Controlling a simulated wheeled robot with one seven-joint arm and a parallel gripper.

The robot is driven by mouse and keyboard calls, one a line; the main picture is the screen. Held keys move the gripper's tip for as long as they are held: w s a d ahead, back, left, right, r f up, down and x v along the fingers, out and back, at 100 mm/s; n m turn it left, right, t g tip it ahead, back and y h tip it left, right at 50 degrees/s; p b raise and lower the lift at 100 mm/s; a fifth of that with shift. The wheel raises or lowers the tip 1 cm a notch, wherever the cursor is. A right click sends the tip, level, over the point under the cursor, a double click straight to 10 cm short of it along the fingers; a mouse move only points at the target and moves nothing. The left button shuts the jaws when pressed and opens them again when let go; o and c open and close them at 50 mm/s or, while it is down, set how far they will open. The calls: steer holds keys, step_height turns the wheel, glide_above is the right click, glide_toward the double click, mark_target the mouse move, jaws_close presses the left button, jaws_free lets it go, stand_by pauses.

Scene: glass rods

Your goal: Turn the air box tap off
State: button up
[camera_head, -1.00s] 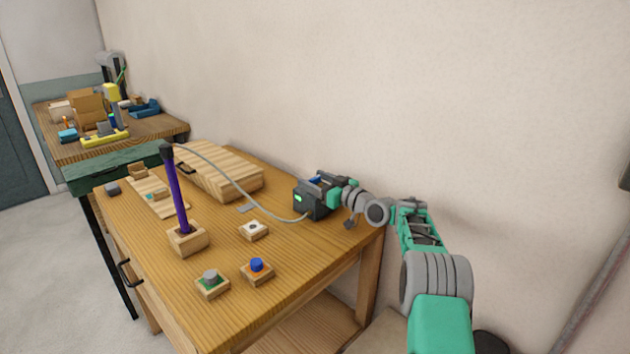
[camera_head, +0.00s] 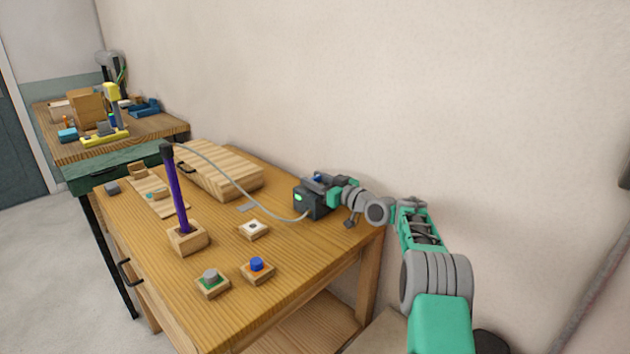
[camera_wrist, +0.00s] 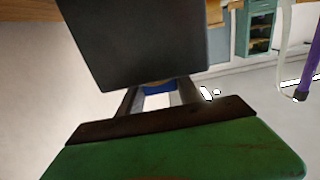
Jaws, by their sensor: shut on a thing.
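The air box (camera_head: 305,205) is a dark box with a green light, at the back right of the wooden table near the wall. Its blue tap (camera_head: 319,177) shows on top, partly covered by my gripper (camera_head: 322,181). In the wrist view the dark box (camera_wrist: 135,45) fills the top middle, and the blue tap (camera_wrist: 158,88) shows as a small strip between the two grey fingers of my gripper (camera_wrist: 157,96). My gripper is shut on the tap. The tap's exact angle is mostly hidden.
A grey hose runs from the air box to the black cap on a purple rod (camera_head: 177,195), which stands tilted in a wooden block (camera_head: 188,240). Blocks with a blue knob (camera_head: 256,265), a grey knob (camera_head: 210,276) and a white top (camera_head: 253,228) sit in front. A slatted wooden box (camera_head: 225,175) lies behind.

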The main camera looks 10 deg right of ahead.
steer(key=shift+h+b, duration=0.3)
steer(key=shift+b, duration=0.05)
steer(key=m+t+h+b, duration=0.1)
steer(key=m+h, duration=0.1)
steer(key=h, duration=0.1)
steer(key=m+t+h+b, duration=0.2)
steer(key=h, duration=0.1)
steer(key=shift+a+m, duration=0.2)
steer(key=shift+m, duration=0.1)
jaws_close()
jaws_free()
steer(key=m+h+b, duration=0.2)
steer(key=h, duration=0.2)
steer(key=m+h+b, duration=0.1)
steer(key=m+h, duration=0.2)
steer(key=h, duration=0.1)
steer(key=shift+a+f+b, duration=0.1)
steer(key=shift+f+b, duration=0.05)
steer(key=shift+b, duration=0.25)
steer(key=m+h, duration=0.1)
steer(key=h, duration=0.1)
steer(key=m+g+h, duration=0.1)
steer(key=m+h, duration=0.1)
steer(key=shift+r+g, duration=0.2)
steer(key=shift+g, duration=0.1)
steer(key=shift+d+m+g+h+p, duration=0.2)
steer(key=shift+m+g+h+p, duration=0.8)
steer(key=shift+h, duration=0.5)
steer(key=shift+m+h, duration=0.3)
